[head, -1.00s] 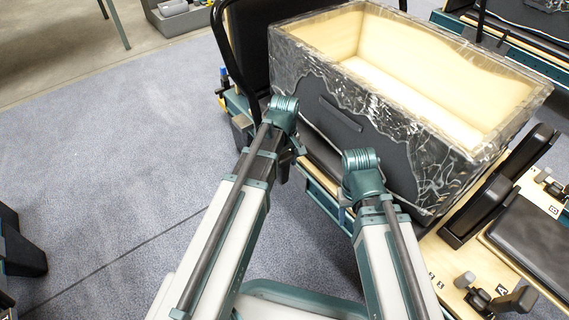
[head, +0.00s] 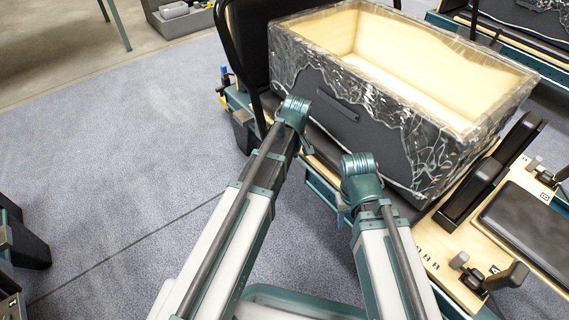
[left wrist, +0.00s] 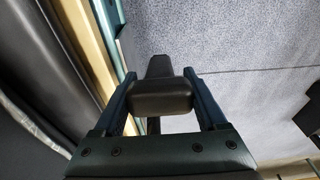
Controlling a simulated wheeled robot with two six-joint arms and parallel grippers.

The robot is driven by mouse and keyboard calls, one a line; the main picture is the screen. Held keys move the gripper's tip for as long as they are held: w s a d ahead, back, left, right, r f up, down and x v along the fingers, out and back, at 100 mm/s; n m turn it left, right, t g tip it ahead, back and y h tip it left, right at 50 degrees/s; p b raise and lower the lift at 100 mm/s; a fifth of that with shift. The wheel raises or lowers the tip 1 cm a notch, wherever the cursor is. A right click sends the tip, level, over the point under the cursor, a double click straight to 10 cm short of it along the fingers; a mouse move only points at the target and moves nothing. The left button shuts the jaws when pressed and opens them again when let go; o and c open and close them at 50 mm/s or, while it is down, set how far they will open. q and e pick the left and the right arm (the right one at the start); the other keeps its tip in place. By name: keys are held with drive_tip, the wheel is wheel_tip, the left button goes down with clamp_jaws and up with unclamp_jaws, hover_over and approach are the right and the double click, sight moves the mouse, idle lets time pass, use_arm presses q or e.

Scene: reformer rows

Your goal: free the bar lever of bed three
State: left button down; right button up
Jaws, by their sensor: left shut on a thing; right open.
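In the left wrist view my left gripper (left wrist: 160,98) is shut on a black, rounded lever handle (left wrist: 160,94), one finger on each side. A darker part runs on beyond it; whether this is bed three's bar lever cannot be read from a label. In the head view the left wrist reaches the near side of a teal-framed reformer bed (head: 322,188), and its fingers and the handle are hidden. My right gripper (head: 342,217) is mostly hidden behind its wrist, low beside the same bed; it is open, with only a bluish finger part showing.
A large open box (head: 335,98) with marbled black sides and pale wood inside stands on the bed. A black curved bar (head: 229,45) rises at its left end. Black pads and knobs (head: 459,260) lie at right.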

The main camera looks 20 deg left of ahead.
use_arm(q)
drive_tip(key=s+d+f+t+y+b, duration=0.1)
drive_tip(key=s+d+f+y+b, duration=0.1)
drive_tip(key=s+d+f+b, duration=0.2)
drive_tip(key=shift+d+f+t+b, duration=0.3)
drive_tip(key=shift+d+f+b, duration=0.15)
drive_tip(key=shift+b, duration=0.65)
use_arm(e)
wheel_tip(320, 180, down, 6)
drive_tip(key=shift+f, duration=0.2)
use_arm(q)
drive_tip(key=shift+w+a, duration=0.2)
drive_tip(key=shift+w, duration=0.05)
drive_tip(key=shift+c, duration=0.2)
unclamp_jaws()
drive_tip(key=shift+o, duration=0.2)
use_arm(e)
drive_tip(key=shift+a, duration=0.1)
drive_tip(key=shift+r, duration=0.1)
